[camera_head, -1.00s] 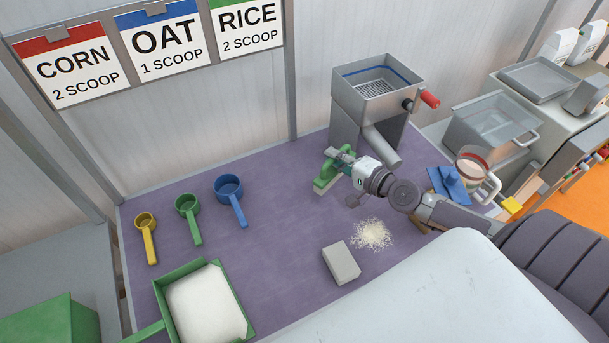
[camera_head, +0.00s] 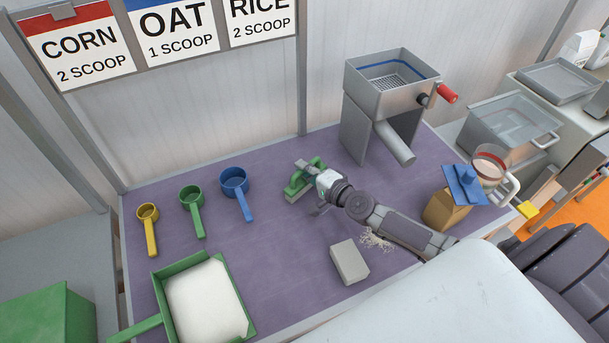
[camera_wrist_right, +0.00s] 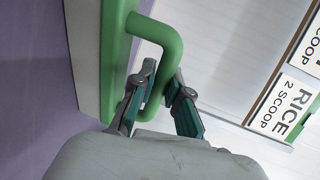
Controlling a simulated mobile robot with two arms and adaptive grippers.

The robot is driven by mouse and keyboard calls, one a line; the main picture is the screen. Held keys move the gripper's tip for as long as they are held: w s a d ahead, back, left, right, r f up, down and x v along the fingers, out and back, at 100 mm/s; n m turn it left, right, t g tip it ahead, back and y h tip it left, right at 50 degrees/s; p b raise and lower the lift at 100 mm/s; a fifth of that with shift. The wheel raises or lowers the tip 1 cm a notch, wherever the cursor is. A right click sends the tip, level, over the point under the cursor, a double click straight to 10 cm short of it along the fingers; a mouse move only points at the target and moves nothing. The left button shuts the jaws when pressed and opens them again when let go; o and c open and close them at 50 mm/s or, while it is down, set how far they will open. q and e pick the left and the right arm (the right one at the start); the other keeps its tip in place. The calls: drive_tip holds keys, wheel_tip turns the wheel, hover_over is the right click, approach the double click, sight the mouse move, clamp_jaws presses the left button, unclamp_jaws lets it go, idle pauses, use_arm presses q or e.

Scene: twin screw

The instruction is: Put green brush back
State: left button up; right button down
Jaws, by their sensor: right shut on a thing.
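The green brush (camera_head: 297,184) has a green back, a looped green handle and a pale bristle side. It is at the purple table's middle in the head view, bristles downward. I cannot tell whether it touches the table. My right gripper (camera_head: 312,170) is shut on the brush's handle. In the right wrist view the green handle (camera_wrist_right: 168,45) passes between the two fingers of the right gripper (camera_wrist_right: 160,95), and the brush body stands at the left. My left gripper is not in view.
Yellow, green and blue scoops (camera_head: 236,190) lie at the left. A green pan of white grain (camera_head: 205,300) is at the front left. A grey block (camera_head: 349,262) and spilled grains (camera_head: 376,239) lie near my right arm. A metal hopper (camera_head: 392,90) stands behind right.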

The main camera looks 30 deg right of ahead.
drive_tip(key=shift+f, duration=0.15)
drive_tip(key=c, duration=1.2)
unclamp_jaws()
drive_tip(key=shift+r+p, duration=0.35)
drive_tip(key=shift+b+v, duration=0.5)
drive_tip(key=shift+v, duration=5.55)
drive_tip(key=shift+f, duration=0.15)
